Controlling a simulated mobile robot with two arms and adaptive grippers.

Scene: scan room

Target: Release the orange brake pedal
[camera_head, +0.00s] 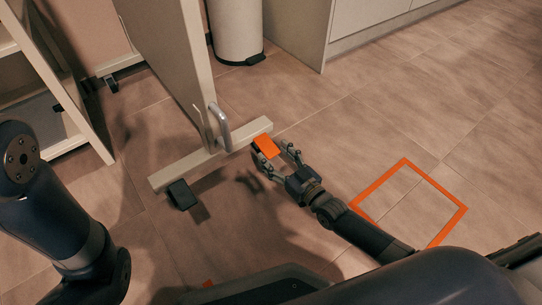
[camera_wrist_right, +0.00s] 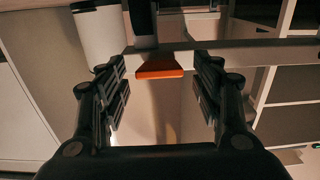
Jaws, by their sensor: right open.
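The orange brake pedal (camera_head: 267,146) sits at the right end of a pale foot beam (camera_head: 178,173) under an upright panel (camera_head: 172,55), low above the floor. My right gripper (camera_head: 275,162) is open beside the pedal, on its near right side. In the right wrist view the pedal (camera_wrist_right: 160,67) shows as a flat orange plate ahead, between the two spread fingers (camera_wrist_right: 162,85). I see no grip on it. Whether a finger touches it I cannot tell. My left arm shows at the left edge, but its gripper is out of view.
A metal handle (camera_head: 221,127) stands on the panel's edge near the pedal. A dark caster (camera_head: 181,194) is at the beam's left end. A white bin (camera_head: 236,30) and cabinet (camera_head: 300,30) stand behind. An orange floor outline (camera_head: 377,181) lies on clear tiles at right.

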